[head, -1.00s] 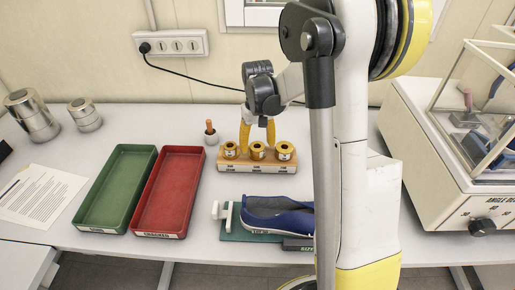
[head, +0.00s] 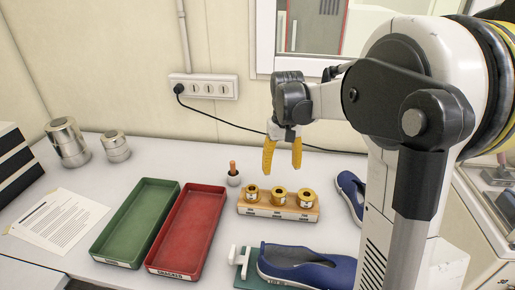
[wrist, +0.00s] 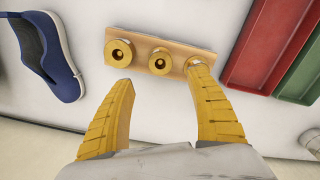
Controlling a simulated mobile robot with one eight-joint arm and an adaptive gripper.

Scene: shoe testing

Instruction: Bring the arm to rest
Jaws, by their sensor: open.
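My gripper (head: 283,158) hangs fingers down in the head view, raised above the back of the table near a wooden block with brass weights (head: 279,204). Its two yellow fingers are apart with nothing between them. In the wrist view, my gripper (wrist: 165,90) also shows open and empty. The wooden block (wrist: 166,42) lies beyond the fingertips there, and one finger overlaps a weight at its end. My arm reaches in from the right in the head view and hides part of the table.
A blue shoe (head: 305,268) sits on a green plate; another blue shoe (head: 349,194) lies partly behind my arm. Green (head: 112,264) and red (head: 160,271) trays are left of the block. Metal cans (head: 67,143), a paper sheet (head: 57,219) and a wall socket (head: 211,88) stand further left or behind.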

